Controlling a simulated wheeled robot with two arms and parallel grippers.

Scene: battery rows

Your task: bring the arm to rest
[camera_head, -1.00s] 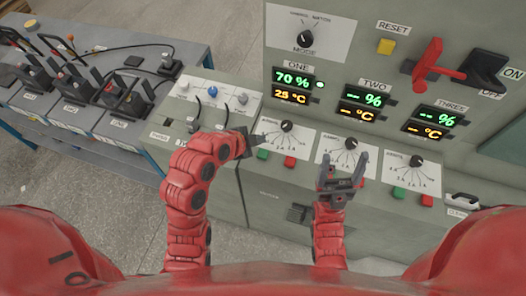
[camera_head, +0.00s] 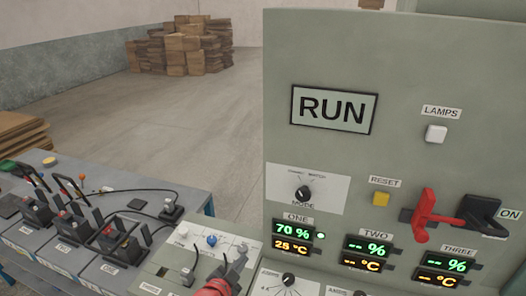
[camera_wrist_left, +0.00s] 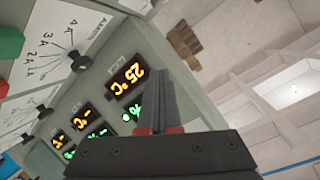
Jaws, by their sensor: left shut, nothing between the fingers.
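My left gripper (camera_head: 236,262) shows at the bottom of the head view, in front of the control panel's lower left part. Only its dark fingers and a bit of the red wrist show there. In the left wrist view its two fingers (camera_wrist_left: 160,103) lie together, with nothing between them. Behind them is the panel with the glowing 25 °C display (camera_wrist_left: 126,78). The gripper does not visibly hold any switch or knob. My right gripper is outside the head view.
The grey control panel (camera_head: 330,150) bears a RUN sign (camera_head: 333,109), a mode knob (camera_head: 303,193), a yellow reset button (camera_head: 380,199) and a red lever (camera_head: 425,215). Open floor (camera_head: 130,130) lies beyond, with boxes (camera_head: 180,47) at the back.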

